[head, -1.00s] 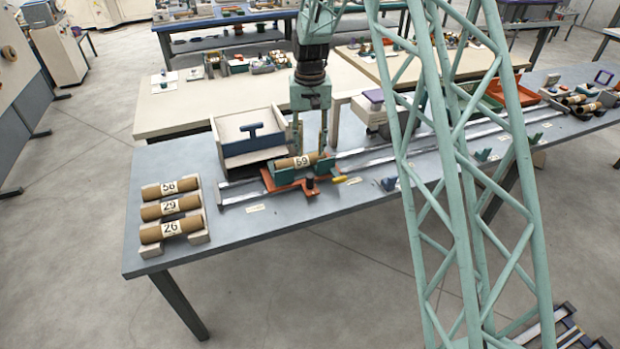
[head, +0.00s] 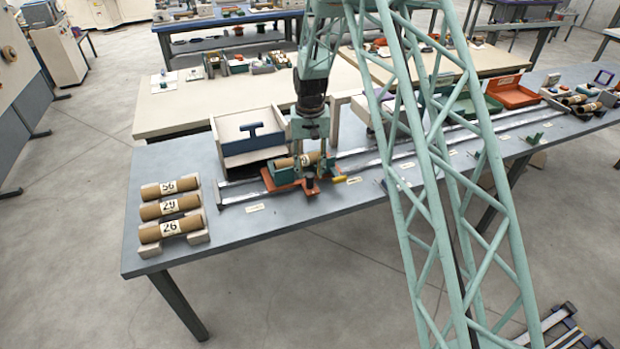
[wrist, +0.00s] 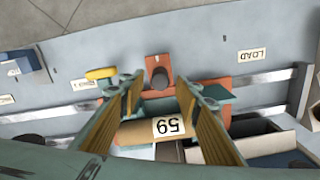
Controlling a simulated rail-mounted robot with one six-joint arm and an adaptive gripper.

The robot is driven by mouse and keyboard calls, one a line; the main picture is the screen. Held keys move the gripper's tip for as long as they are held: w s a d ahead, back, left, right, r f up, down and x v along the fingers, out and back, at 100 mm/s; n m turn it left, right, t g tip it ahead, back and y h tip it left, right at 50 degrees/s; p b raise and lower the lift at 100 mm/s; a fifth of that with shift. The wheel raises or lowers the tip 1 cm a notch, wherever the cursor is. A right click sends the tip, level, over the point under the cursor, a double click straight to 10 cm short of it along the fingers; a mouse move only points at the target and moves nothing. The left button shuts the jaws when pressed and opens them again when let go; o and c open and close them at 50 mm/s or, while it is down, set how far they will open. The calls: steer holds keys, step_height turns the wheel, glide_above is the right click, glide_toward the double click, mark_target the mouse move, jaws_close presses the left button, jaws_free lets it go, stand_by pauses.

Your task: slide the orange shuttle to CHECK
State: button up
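The orange shuttle (head: 288,190) sits on the rails near the left end of the blue-grey table. It carries a brown tube marked 59 (head: 285,162) in green cradles. A dark upright post stands on its front tab, also seen in the wrist view (wrist: 160,78). My gripper (head: 309,167) points down over the shuttle. In the wrist view my gripper (wrist: 158,98) has its fingers apart, with the post between and just beyond the tips and the tube below them. I cannot tell whether a finger touches anything. The CHECK label cannot be read.
A LOAD label (wrist: 252,57) lies beside the rail (head: 235,195). A yellow piece (wrist: 100,73) is close to one finger. Tubes 56, 29 and 26 rest on a rack (head: 201,238) at left. A white bin (head: 228,134) stands behind the shuttle. The rails continue right.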

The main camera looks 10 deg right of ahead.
mark_target(310, 175)
steer(key=shift+f, duration=1.65)
jaws_close()
